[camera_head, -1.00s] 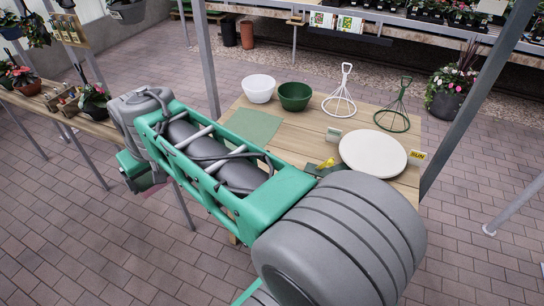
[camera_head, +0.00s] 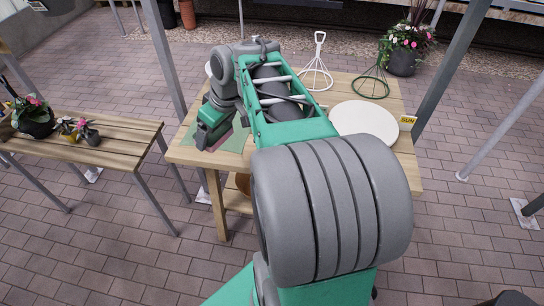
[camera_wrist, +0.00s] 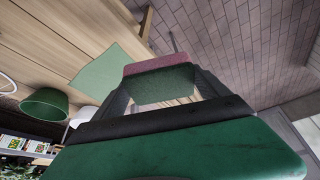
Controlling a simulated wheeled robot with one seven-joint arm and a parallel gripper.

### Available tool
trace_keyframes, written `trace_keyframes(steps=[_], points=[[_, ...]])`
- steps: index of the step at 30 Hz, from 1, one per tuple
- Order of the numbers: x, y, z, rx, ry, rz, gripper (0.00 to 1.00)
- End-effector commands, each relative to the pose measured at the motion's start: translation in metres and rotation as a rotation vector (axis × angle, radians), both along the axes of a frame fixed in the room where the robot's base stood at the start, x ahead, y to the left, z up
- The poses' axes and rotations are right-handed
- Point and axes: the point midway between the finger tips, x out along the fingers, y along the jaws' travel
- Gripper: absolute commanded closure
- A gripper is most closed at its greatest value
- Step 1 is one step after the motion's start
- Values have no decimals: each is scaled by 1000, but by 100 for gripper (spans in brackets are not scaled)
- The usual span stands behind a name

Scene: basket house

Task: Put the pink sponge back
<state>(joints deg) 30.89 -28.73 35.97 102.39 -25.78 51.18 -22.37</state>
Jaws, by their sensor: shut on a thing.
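My gripper (camera_wrist: 163,92) is shut on the pink sponge (camera_wrist: 158,65), which has a pink face and a greenish body and sits between the fingertips in the wrist view. In the head view my gripper's fingertips and the sponge are largely hidden behind my wrist, over the left end of the wooden table (camera_head: 187,154). A flat green mat (camera_wrist: 110,70) lies on the table beside the sponge in the wrist view. The mat shows partly behind my wrist in the head view (camera_head: 236,141).
A green bowl (camera_wrist: 44,104) and a white bowl (camera_wrist: 83,116) stand on the table past the mat. A white round board (camera_head: 366,120), a white wire stand (camera_head: 316,68) and a green one (camera_head: 370,84) stand at the right. A plant bench (camera_head: 100,160) stands at the left, with floor between.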

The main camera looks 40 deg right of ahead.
Motion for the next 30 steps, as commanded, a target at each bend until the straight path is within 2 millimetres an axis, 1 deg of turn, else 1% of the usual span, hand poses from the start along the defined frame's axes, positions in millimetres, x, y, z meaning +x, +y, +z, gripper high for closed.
trace_keyframes(steps=[1, 2, 3, 5, 6, 9, 12, 14, 15, 17, 20, 26, 27, 30], points=[[-13, -31, -21, 4, 4, 26, 48], [-21, -45, -27, 5, 3, 57, 48], [-34, -64, -37, 5, 3, 103, 48], [-55, -92, -48, 5, 2, 169, 48], [-71, -109, -56, 4, 1, 213, 48], [-107, -139, -68, 2, 1, 309, 48], [-133, -156, -74, 0, 0, 374, 48], [-140, -160, -75, -1, 0, 397, 48], [-140, -162, -76, -1, 0, 406, 48], [-134, -164, -79, 2, 0, 413, 48], [-109, -169, -88, 3, 1, 416, 48], [-53, -183, -114, 4, 2, 414, 48], [-46, -184, -126, 6, 4, 411, 48], [-29, -189, -147, 3, 2, 410, 48]])
